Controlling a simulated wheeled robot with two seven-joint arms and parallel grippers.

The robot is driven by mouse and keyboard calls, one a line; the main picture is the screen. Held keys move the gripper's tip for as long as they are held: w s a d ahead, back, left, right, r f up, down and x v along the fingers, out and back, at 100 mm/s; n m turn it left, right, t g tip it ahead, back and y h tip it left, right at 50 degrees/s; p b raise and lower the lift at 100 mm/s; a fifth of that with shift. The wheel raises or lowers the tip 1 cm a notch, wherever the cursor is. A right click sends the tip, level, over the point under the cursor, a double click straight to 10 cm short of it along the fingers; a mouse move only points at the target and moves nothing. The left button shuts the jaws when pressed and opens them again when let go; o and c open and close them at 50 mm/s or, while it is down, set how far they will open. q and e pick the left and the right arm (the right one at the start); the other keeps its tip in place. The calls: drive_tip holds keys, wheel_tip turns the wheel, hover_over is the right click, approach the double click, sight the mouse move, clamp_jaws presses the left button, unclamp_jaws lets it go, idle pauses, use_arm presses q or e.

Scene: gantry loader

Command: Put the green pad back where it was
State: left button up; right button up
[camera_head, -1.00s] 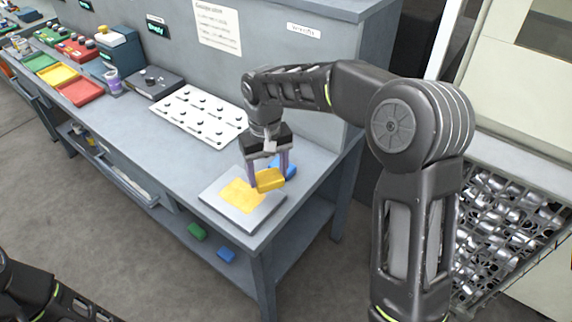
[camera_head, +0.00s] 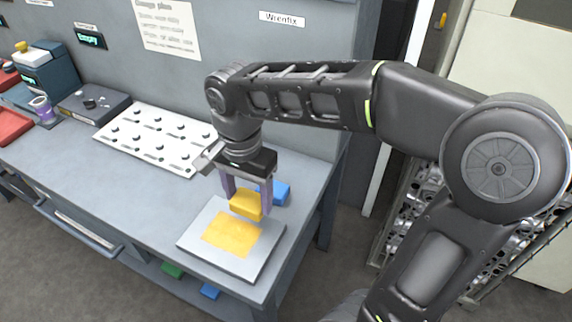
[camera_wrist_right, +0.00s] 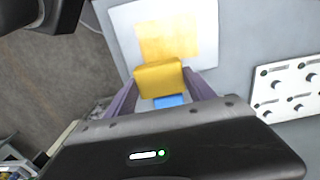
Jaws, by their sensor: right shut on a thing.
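A green pad (camera_head: 172,270) lies below the tabletop, on the lower shelf of the bench, partly cut off by the table edge. My right gripper (camera_head: 246,198) is shut on a yellow block (camera_head: 246,206). It holds the block over the back part of a pale square plate (camera_head: 190,243) with a yellow patch (camera_head: 231,233). In the right wrist view the yellow block (camera_wrist_right: 159,79) sits between the two purple fingers. Whether the block touches the plate I cannot tell. My left gripper is out of view.
A blue block (camera_head: 282,192) is on the table behind the gripper. Another blue piece (camera_head: 209,291) is on the lower shelf. A white pegged board (camera_head: 120,128) lies behind, with a dark box (camera_head: 93,103) to its left. The table front left of the plate is clear.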

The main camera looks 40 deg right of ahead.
drive_tip(key=shift+w, duration=0.1)
drive_tip(key=w+d+p, duration=0.1)
drive_tip(key=w+d, duration=0.2)
drive_tip(key=d, duration=0.2)
drive_tip(key=w+d+f+p, duration=0.1)
drive_tip(key=w+d+p, duration=0.1)
drive_tip(key=d, duration=0.4)
drive_tip(key=w+d+f+p, duration=0.1)
drive_tip(key=w+d+p, duration=0.1)
drive_tip(key=w+d, duration=0.2)
drive_tip(key=shift+d, duration=1.2)
drive_tip(key=shift+f, duration=0.1)
wheel_tip(320, 180, down, 4)
drive_tip(key=shift+p, duration=0.5)
drive_tip(key=shift+d+f+p, duration=0.15)
drive_tip(key=shift+f+p, duration=0.1)
drive_tip(key=shift+p, duration=0.1)
drive_tip(key=shift+f, duration=0.2)
